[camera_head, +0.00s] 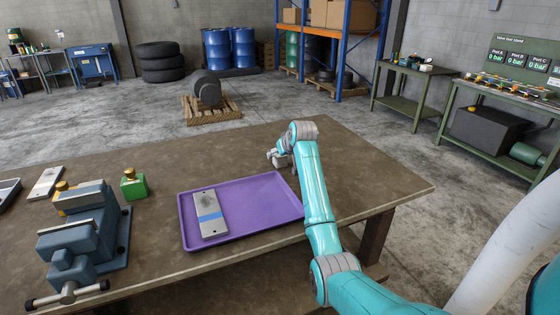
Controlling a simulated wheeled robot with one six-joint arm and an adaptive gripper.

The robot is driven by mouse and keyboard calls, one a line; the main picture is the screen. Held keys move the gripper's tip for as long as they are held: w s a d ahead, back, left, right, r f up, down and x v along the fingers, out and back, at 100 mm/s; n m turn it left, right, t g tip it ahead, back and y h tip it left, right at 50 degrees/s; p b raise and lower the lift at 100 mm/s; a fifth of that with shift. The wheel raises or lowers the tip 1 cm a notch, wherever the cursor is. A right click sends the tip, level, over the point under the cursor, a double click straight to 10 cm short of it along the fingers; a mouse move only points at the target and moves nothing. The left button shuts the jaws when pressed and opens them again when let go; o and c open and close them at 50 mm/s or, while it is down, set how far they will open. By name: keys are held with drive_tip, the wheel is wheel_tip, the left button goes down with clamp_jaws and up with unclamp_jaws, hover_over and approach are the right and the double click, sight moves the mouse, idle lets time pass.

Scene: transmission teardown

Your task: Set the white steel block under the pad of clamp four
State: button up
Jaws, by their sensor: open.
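My gripper (279,159) is small in view, above the far right corner of the purple tray (270,208); its fingers look apart and I see nothing held. I cannot pick out a block marked as the white steel block. A pale grey flat plate (45,184) lies at the table's left. A grey metal plate with a blue band and holes (209,214) lies in the tray's left part. No clamp with a number four shows.
A blue-grey vise (80,235) stands at the table's front left, with brass-knobbed weights beside it, one green (134,187). The brown table (350,170) is bare right of the tray. Benches, drums and shelving stand beyond.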

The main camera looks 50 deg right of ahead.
drive_tip(key=shift+x, duration=1.8)
drive_tip(key=shift+f, duration=0.1)
clamp_jaws()
